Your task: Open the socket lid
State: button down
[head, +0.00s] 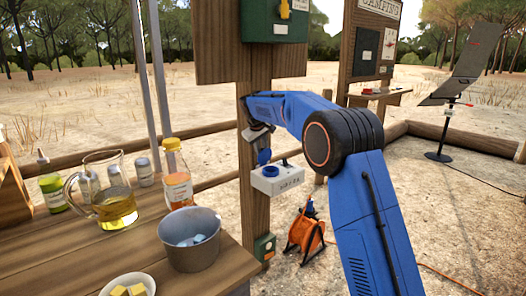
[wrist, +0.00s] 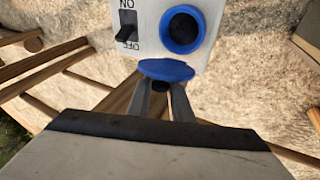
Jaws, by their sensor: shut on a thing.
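A white socket box (head: 277,180) is mounted on the wooden post, with a round blue socket (head: 270,171) on it. In the wrist view the socket (wrist: 183,28) shows its dark round opening uncovered. The blue lid (wrist: 166,70) is swung open, away from the opening, and is seen nearly edge-on. In the head view the lid (head: 264,156) stands up behind the socket. My gripper (wrist: 167,92) is shut on the lid, its two fingers at the lid's edge. The exact contact is partly hidden by the lid.
A switch (wrist: 128,26) marked ON and OFF sits beside the socket. A wooden table (head: 80,255) at the left holds a glass jug (head: 113,195), a bottle (head: 176,178) and a metal bucket (head: 190,252). An orange cable reel (head: 305,230) stands on the ground right of the post.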

jog(key=shift+w+a+f+n+g+h, duration=0.15)
jog(key=shift+w+a+g+h, duration=0.1)
jog(key=shift+w+g+h, duration=0.3)
jog(key=shift+w+a+f+n+g+h, duration=0.15)
jog(key=shift+w+a+g+h, duration=0.15)
jog(key=shift+g, duration=0.35)
jog(key=c, duration=1.6)
grip_release()
jog(key=shift+s+a+r, duration=0.1)
jog(key=shift+a+r, duration=0.1)
jog(key=shift+r, duration=0.3)
jog(key=s+a, duration=0.2)
jog(key=a, duration=0.1)
jog(key=s+a+r, duration=0.1)
jog(key=s+a, duration=0.1)
jog(key=a, duration=0.2)
jog(key=s+a, duration=0.2)
jog(key=a, duration=0.2)
jog(key=shift+s+r, duration=0.2)
jog(key=shift+r, duration=0.2)
